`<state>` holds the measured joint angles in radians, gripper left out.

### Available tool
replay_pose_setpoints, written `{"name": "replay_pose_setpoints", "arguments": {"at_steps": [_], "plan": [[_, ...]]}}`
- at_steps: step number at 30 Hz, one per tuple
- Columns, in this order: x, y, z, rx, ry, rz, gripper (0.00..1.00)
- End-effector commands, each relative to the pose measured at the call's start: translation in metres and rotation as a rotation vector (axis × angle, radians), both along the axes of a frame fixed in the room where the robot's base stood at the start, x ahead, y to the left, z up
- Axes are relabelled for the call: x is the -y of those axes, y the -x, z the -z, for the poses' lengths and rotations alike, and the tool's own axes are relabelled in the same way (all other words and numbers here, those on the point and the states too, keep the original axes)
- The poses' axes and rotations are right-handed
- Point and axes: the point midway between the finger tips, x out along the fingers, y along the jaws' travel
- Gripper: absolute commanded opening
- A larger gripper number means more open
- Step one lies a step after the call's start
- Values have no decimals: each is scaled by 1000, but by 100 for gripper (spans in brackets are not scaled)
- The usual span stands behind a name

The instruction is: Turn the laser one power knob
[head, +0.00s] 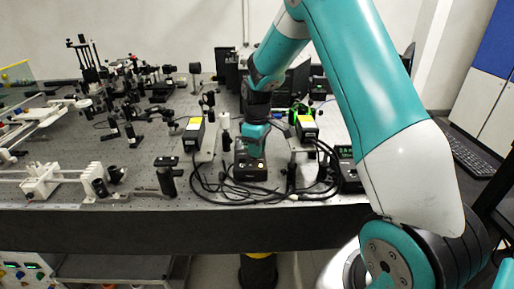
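My gripper (252,152) points down over a small black control box (250,174) near the front edge of the bench. Its fingers are small and dark against the box, so I cannot tell whether they are open, shut or touching a knob. No power knob can be made out on the box. A black laser unit with a yellow label (194,132) stands to the left of my gripper, and a similar one (307,128) stands to the right. A second black control box (347,170) sits farther right, partly hidden by my arm. I cannot tell which is laser one.
Black cables (222,190) loop around the control boxes. A black post mount (168,175) and white rail fixtures (45,180) stand to the left. Many optical mounts (115,90) crowd the back left of the bench (130,215). A keyboard (470,155) lies at the right.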

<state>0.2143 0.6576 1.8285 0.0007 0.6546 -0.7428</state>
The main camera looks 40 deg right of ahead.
Motion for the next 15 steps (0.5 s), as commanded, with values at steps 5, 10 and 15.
{"name": "replay_pose_setpoints", "arguments": {"at_steps": [5,10,15], "plan": [[-1,0,0,-1,-1,0,0],[-1,0,-1,-2,-1,20,0],[-1,0,-1,-2,-1,90,0]]}}
